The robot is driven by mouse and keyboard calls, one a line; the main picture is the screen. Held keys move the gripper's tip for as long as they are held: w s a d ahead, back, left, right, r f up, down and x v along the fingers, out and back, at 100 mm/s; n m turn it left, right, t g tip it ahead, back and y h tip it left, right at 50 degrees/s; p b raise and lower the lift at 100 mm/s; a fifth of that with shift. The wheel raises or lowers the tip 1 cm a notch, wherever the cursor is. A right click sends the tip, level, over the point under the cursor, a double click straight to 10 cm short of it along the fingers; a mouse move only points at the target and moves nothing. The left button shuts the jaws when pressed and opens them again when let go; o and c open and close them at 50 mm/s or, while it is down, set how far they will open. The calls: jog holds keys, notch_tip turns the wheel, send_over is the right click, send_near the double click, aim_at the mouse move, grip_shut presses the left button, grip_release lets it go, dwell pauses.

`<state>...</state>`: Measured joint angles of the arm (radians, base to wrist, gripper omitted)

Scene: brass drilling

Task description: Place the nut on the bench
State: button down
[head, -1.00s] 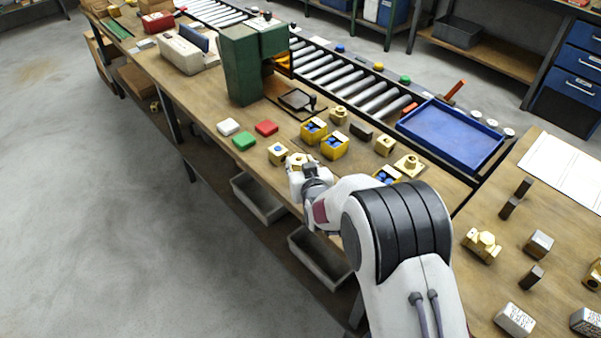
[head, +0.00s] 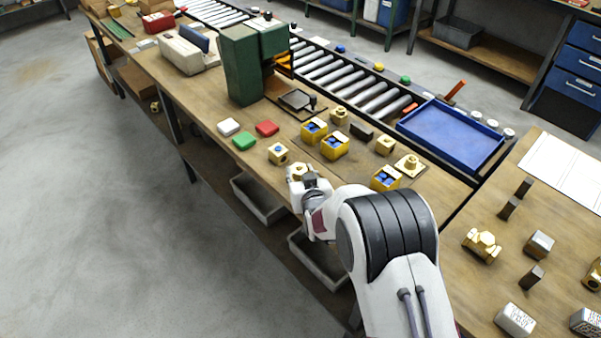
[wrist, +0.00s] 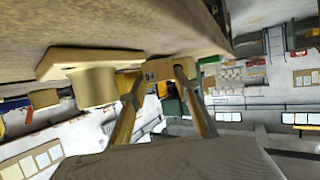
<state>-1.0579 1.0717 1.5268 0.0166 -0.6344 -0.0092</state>
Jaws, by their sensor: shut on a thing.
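The brass nut (head: 299,169) shows at the tip of my gripper (head: 301,173) in the head view, by the front edge of the wooden bench (head: 205,108). My gripper is shut on it. In the wrist view my gripper (wrist: 160,75) has its two fingers on either side of a brownish brass piece (wrist: 158,70). I cannot tell there whether the nut touches the bench surface. A brass block with a hole (head: 278,153) stands on the bench just left of my gripper.
Yellow bins with blue contents (head: 334,146) stand behind my gripper. A brass flanged piece (head: 408,165) lies to the right, by the blue tray (head: 450,135).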

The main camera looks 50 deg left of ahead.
jog(key=shift+f, duration=0.1)
jog(key=c, duration=1.5)
grip_release()
jog(key=shift+d, duration=0.1)
jog(key=shift+s+d+r, duration=0.25)
jog(key=shift+d+r, duration=0.05)
jog(key=shift+d, duration=0.05)
jog(key=shift+v, duration=5.45)
